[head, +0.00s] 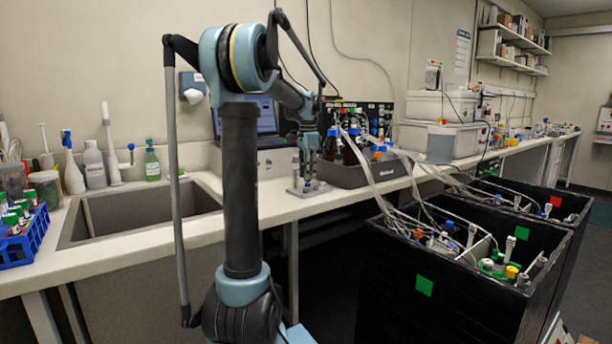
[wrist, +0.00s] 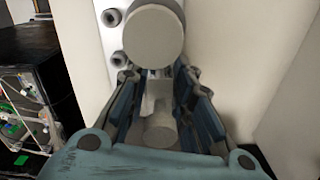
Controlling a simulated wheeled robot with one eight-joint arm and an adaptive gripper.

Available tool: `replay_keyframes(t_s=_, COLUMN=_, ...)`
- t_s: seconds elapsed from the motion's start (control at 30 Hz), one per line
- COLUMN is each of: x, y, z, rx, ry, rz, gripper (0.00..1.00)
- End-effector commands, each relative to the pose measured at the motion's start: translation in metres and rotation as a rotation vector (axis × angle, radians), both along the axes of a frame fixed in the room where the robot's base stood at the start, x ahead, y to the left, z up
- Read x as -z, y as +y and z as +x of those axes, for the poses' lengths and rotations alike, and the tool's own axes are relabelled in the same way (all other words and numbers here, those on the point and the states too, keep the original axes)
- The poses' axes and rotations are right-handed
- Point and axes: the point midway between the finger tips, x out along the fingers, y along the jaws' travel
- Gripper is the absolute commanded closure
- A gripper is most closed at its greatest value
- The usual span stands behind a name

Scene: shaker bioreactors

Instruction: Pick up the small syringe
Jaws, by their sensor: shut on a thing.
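The small syringe (wrist: 159,128) appears as a pale grey piece with a round end between my fingers in the wrist view. My gripper (wrist: 160,85) is shut on it, with blue-grey finger pads on both sides. In the head view my gripper (head: 308,180) points down at a small light stand (head: 306,190) on the bench. The syringe is too small to make out there. I cannot tell whether it is clear of the stand.
A larger round-topped pale cylinder (wrist: 154,36) stands just beyond my fingertips, beside dark round sockets on the stand. A dark tray (head: 345,175) with bottles is close to the right of my gripper. A sink (head: 140,212) lies left; black bins (head: 440,270) stand front right.

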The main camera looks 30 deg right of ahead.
Motion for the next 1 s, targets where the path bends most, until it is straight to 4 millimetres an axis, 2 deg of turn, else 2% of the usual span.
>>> replay_keyframes(t_s=0.23, x=-0.014, y=0.000, z=0.000, rx=0.000, ry=-0.001, rz=0.000, gripper=1.00)
replay_keyframes(t_s=0.5, x=-0.061, y=0.000, z=0.000, rx=0.000, ry=-0.001, rz=0.000, gripper=1.00)
replay_keyframes(t_s=0.7, x=-0.089, y=0.000, z=0.000, rx=0.000, ry=-0.001, rz=0.000, gripper=1.00)
replay_keyframes(t_s=1.0, x=-0.101, y=0.000, z=0.000, rx=0.000, ry=-0.001, rz=0.000, gripper=1.00)
